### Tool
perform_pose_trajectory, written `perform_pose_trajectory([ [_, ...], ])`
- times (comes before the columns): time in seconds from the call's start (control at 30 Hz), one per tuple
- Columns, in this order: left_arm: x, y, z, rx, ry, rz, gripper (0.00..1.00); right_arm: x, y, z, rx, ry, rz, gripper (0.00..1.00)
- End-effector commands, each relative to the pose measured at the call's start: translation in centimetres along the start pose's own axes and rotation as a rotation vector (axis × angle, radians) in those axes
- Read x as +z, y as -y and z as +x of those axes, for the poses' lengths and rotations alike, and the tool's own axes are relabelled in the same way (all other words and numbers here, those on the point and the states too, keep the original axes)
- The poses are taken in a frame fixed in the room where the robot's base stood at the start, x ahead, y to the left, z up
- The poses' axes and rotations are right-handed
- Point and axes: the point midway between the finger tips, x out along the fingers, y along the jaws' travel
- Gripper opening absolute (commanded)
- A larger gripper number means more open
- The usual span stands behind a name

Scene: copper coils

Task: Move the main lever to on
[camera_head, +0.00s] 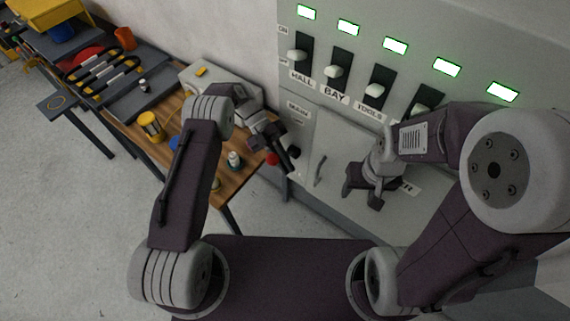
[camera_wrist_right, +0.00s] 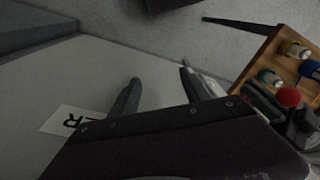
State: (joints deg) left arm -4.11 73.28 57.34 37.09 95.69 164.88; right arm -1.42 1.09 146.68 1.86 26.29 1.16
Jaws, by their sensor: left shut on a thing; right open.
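The main lever shows as a red knob (camera_head: 271,159) at the lower left of the grey cabinet, below the MAIN label (camera_head: 298,107). The red knob also shows in the right wrist view (camera_wrist_right: 288,96), beside my left gripper. My left gripper (camera_head: 286,162) is shut on the main lever, right by the knob; its fingers and arm hide most of the lever's shaft. My right gripper (camera_head: 362,196) is open and empty in front of the cabinet's lower door. Its two fingers also show apart in the right wrist view (camera_wrist_right: 160,82).
The cabinet (camera_head: 345,140) carries a row of white-handled switches (camera_head: 333,72) under green lamps (camera_head: 348,27). A wooden workbench (camera_head: 199,172) with a yellow spool (camera_head: 150,124) and a small bottle (camera_head: 233,159) stands left of it. Grey floor lies open at the far left.

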Motion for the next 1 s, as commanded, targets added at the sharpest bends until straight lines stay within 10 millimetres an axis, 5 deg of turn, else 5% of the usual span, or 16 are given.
perform_pose_trajectory([
  [0.03,0.0,0.1,-0.1,-0.002,0.002,0.001,0.00,0.0,0.0,0.0,0.000,0.000,0.000,0.55],
  [0.13,0.0,0.1,-0.1,-0.002,0.002,0.001,0.32,0.0,0.0,0.0,0.000,0.000,0.000,0.55],
  [0.73,-0.1,0.0,0.0,-0.005,0.011,0.014,0.32,0.0,0.0,-0.2,0.000,0.000,0.000,0.55],
  [1.0,0.7,-2.0,1.5,-0.055,0.173,0.246,0.32,-0.2,0.0,-2.0,0.000,0.000,0.000,0.55],
])
